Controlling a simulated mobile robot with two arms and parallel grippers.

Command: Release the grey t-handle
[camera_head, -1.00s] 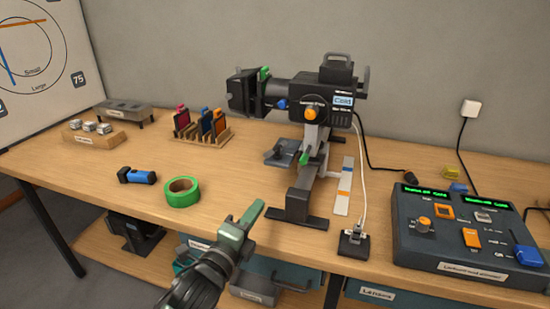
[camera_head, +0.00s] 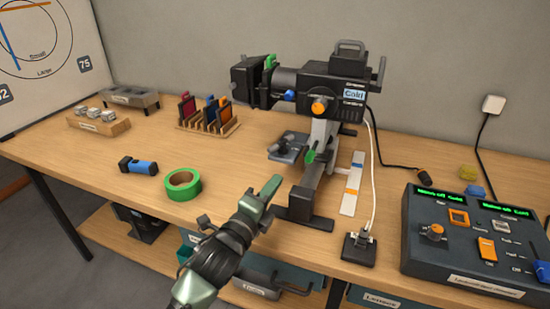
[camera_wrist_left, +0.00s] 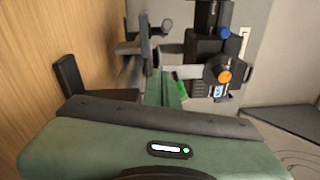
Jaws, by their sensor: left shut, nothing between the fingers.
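My left gripper (camera_head: 270,190) is shut and empty, with its greenish fingers pointing up and right just left of the lamp stand's foot in the picture. The wrist view shows its green fingers (camera_wrist_left: 165,88) pointing toward the lamp. The black spotlight (camera_head: 325,85) stands tilted on its stand, with an orange knob (camera_head: 319,107), a blue knob (camera_head: 289,95) and a green lever (camera_head: 311,157). It also shows in the wrist view (camera_wrist_left: 212,65). I cannot tell for sure which part is the grey t-handle. My right gripper is not in view.
A green tape roll (camera_head: 182,185) and a blue torch (camera_head: 139,166) lie left of my gripper. A rack of coloured filters (camera_head: 205,125) stands behind them. A control console (camera_head: 470,265) is at the right. A white cable runs down to a small black box (camera_head: 359,250).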

